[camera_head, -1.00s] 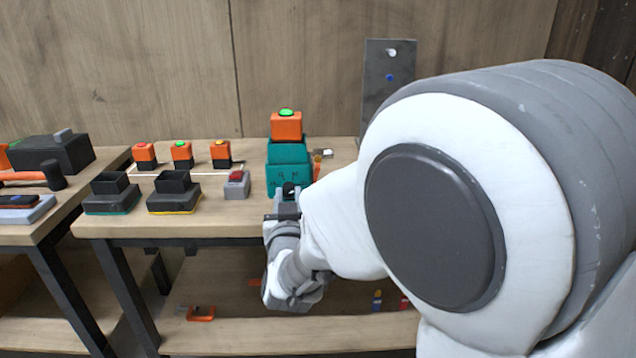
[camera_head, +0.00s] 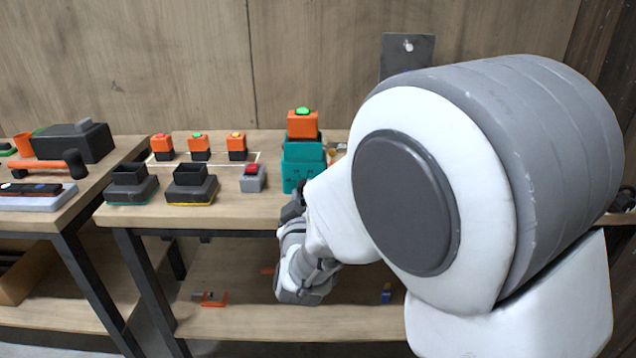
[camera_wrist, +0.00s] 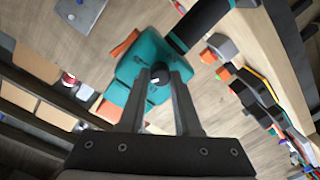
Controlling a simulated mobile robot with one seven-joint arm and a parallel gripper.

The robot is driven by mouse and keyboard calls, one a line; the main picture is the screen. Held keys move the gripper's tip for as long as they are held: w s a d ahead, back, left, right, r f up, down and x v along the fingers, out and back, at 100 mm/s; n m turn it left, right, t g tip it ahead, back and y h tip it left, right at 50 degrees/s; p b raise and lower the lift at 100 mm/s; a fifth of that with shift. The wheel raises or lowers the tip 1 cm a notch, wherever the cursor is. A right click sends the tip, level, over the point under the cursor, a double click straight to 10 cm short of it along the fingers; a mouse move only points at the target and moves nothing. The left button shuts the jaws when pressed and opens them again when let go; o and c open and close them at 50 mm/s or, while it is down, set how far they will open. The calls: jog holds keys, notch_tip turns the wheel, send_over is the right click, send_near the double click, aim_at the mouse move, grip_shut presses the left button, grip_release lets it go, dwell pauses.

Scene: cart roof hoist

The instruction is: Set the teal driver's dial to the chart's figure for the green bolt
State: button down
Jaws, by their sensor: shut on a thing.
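The teal driver (camera_head: 303,168) stands on the workbench in the head view, with an orange block with a green top above it. My gripper (camera_head: 293,208) is low at its front, partly hidden by my arm. In the wrist view the driver's teal body (camera_wrist: 146,62) lies just past my fingers. My gripper (camera_wrist: 160,74) is shut on a small round black dial (camera_wrist: 160,70) on the teal body. The dial's setting cannot be read. I cannot make out the chart or the green bolt in these views.
Several orange-and-black blocks (camera_head: 199,143) stand left of the driver, behind two dark holders (camera_head: 192,188) and a grey block with a red top (camera_head: 252,180). Another table (camera_head: 95,200) is at the left.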

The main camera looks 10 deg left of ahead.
dwell(0.4)
jog(key=c, duration=0.6)
grip_release()
jog(key=b+v, duration=0.8)
jog(key=v, duration=0.9)
jog(key=shift+s, duration=0.25)
jog(key=shift+d, duration=0.1)
